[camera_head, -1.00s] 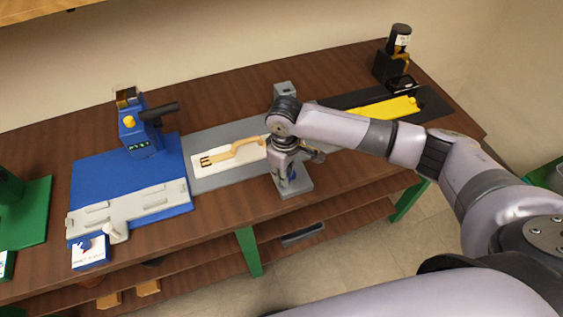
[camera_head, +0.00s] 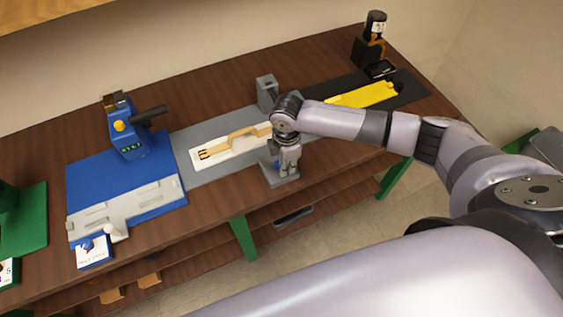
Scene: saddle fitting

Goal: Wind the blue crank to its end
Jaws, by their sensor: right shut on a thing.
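My right gripper (camera_head: 287,166) points down over the front foot of the grey fixture (camera_head: 267,88) in the middle of the bench. It is shut on the blue crank, which the fingers and wrist hide almost wholly. A tan strap (camera_head: 243,138) lies on a white board (camera_head: 205,164) just left of the gripper, its right end hidden behind my wrist. My left gripper is not in view.
A blue station (camera_head: 110,172) with a lever press (camera_head: 127,130) and grey plate stands at left, a green one (camera_head: 25,225) beyond it. At right lie a yellow piece (camera_head: 365,95) on a dark mat and a black device (camera_head: 370,45).

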